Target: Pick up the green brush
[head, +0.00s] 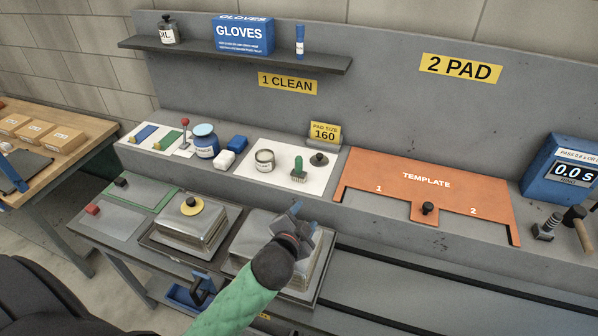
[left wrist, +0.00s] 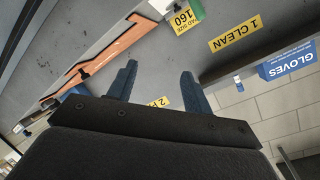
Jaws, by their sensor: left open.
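The green brush (head: 299,170) stands upright on a white mat (head: 262,179) on the back ledge, handle up and bristles down. A tin stands to its left and a dark knobbed piece to its right. My left gripper (head: 304,218) is in front of the brush, nearer to me, over a metal block, and apart from the brush. In the left wrist view the two blue fingers (left wrist: 157,85) are spread with nothing between them. My right gripper is out of view.
An orange template (head: 426,181) lies right of the mat. A blue jar (head: 206,143) and small blocks stand left of it. The pad size sign (head: 324,133) is behind the brush. A metal block (head: 192,225) with a yellow ring sits at front left. A shelf (head: 235,57) overhangs the back.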

